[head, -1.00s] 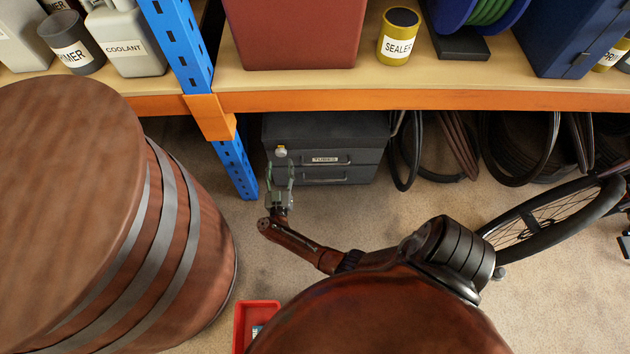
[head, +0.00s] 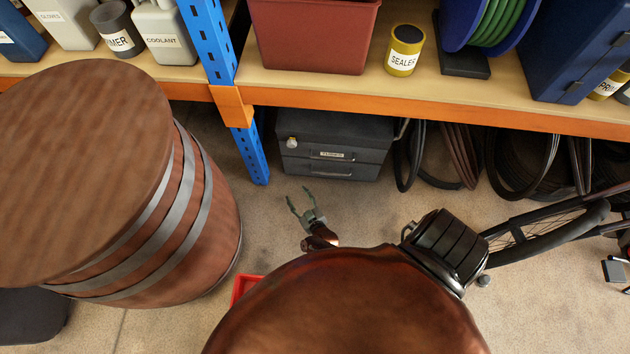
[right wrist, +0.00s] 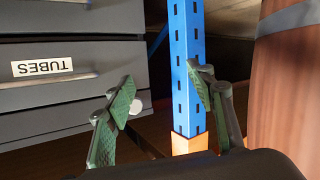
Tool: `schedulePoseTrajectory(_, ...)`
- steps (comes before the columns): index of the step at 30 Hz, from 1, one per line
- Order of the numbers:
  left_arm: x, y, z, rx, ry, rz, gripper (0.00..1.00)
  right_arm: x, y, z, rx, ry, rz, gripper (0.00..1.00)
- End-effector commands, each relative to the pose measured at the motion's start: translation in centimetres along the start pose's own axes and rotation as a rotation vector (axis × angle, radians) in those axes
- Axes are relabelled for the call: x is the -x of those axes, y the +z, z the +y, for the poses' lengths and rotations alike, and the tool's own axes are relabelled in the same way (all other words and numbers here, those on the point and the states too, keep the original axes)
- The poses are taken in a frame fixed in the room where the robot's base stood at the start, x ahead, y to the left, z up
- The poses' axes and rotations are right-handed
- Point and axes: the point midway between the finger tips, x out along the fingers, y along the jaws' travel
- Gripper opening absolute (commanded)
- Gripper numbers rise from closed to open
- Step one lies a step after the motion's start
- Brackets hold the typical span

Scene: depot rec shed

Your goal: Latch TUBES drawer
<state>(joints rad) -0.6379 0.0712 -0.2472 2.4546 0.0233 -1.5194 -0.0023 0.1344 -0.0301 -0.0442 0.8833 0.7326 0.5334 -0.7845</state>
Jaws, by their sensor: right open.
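The TUBES drawer (head: 350,158) is the upper drawer of a dark grey cabinet under the shelf. Its front looks nearly flush with the drawer below. A small pale knob-like latch (head: 292,142) sits at its left end; I cannot tell its exact setting. In the right wrist view the TUBES label (right wrist: 42,66) is at the left, and a pale round piece (right wrist: 135,106) shows beside a finger. My right gripper (head: 298,193) is open and empty, in front of and below the cabinet, apart from the latch. Its fingers also show in the wrist view (right wrist: 160,78). My left gripper is out of view.
A blue post (head: 248,150) stands left of the cabinet. An orange shelf beam (head: 400,110) runs above it. A large banded barrel (head: 150,220) stands at the left, a red tray (head: 243,287) on the floor, and hoses (head: 408,160) hang right of the cabinet.

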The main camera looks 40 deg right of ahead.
Motion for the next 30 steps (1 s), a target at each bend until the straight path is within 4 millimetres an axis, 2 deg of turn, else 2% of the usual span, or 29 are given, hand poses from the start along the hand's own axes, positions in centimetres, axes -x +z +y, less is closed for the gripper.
schedulePoseTrajectory(1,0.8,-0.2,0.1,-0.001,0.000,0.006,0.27,0.9,0.5,0.0,0.006,-0.023,-0.022,0.50)
schedulePoseTrajectory(18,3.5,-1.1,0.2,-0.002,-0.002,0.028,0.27,7.5,7.3,-0.4,0.031,-0.185,-0.223,0.50)
schedulePoseTrajectory(24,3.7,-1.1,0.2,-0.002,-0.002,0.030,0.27,8.4,8.3,-0.4,0.035,-0.202,-0.250,0.50)
schedulePoseTrajectory(30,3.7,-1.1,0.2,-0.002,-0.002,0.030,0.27,8.5,8.4,-0.4,0.034,-0.204,-0.254,0.50)
